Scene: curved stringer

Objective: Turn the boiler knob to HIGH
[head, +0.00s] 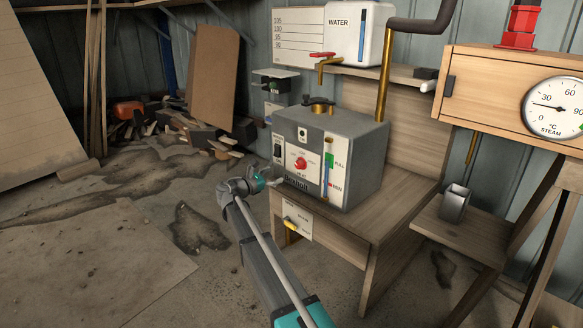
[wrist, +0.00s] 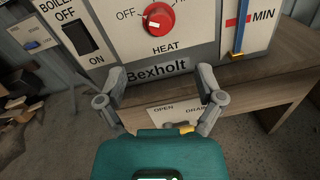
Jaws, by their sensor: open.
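The boiler (head: 352,147) is a grey box on a wooden bench, with a white front panel. Its red round HEAT knob (head: 300,163) is on that panel. No HIGH label is readable. My gripper (wrist: 163,76) is open and empty, in front of the panel and below the knob, with its fingers either side of the Bexholt lettering. It appears apart from the knob.
A black boiler switch (wrist: 80,37) is left of the knob and a level gauge (wrist: 240,25) is right. A yellow drain handle (head: 293,222) is below, on the bench front. A metal cup (head: 454,204) stands on a side shelf.

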